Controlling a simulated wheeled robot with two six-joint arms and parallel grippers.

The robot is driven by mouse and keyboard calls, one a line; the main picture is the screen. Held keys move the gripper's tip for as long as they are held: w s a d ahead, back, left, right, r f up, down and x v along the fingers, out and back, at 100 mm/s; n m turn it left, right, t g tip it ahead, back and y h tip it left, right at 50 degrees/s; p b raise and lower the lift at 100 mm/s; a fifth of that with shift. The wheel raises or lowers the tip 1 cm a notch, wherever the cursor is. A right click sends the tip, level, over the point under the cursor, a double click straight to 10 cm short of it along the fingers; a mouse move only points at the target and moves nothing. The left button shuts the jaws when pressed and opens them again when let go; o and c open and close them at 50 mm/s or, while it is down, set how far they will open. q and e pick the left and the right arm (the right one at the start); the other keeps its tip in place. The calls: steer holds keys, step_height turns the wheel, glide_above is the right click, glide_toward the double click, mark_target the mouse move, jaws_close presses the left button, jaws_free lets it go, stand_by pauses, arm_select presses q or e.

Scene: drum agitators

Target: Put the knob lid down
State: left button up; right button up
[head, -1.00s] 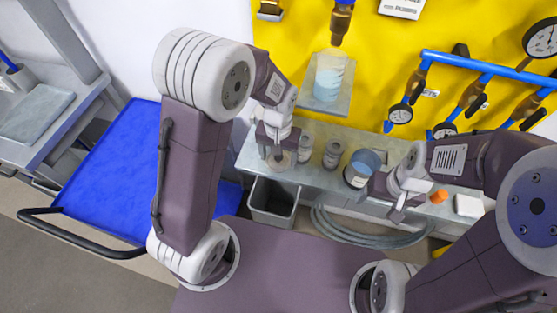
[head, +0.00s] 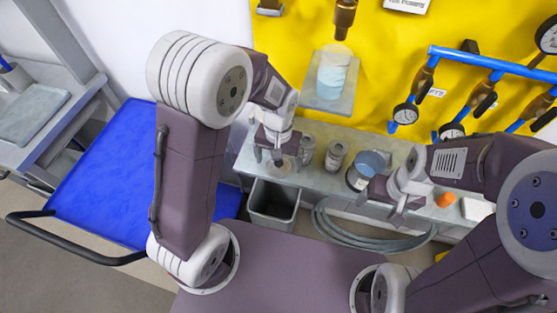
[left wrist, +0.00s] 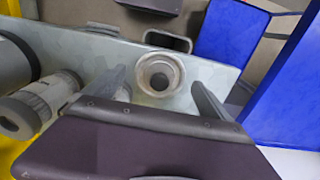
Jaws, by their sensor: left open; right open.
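The knob lid, a round pale metal piece with a dark round knob at its centre (left wrist: 160,77), sits on the grey bench in the left wrist view. In the head view it is a small light disc (head: 281,168) near the bench's left end, partly covered by my left gripper. My left gripper (head: 276,159) is open over it. In the left wrist view its two fingers stand apart on either side of the lid, and no contact shows. My right gripper (head: 398,208) is open and empty at the bench's front edge, right of the blue-topped container.
Grey jars (head: 336,155) and a blue-topped container (head: 368,168) stand right of the lid. A grey bin (head: 272,216) is below the bench front, with a coiled hose (head: 375,232) beside it. A blue cart (head: 110,180) is at left. An orange cap (head: 445,199) lies at right.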

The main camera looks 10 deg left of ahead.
mark_target(279, 162)
arm_select(q)
step_height(279, 162, up, 7)
steer(key=shift+r+p, duration=0.15)
steer(key=shift+p, duration=0.3)
steer(key=s+a+f+t, duration=0.1)
steer(key=s+a+f, duration=0.3)
steer(key=s+a, duration=0.3)
steer(key=shift+s+a+n, duration=0.15)
steer(key=shift+s+n, duration=0.15)
steer(key=shift+s, duration=0.2)
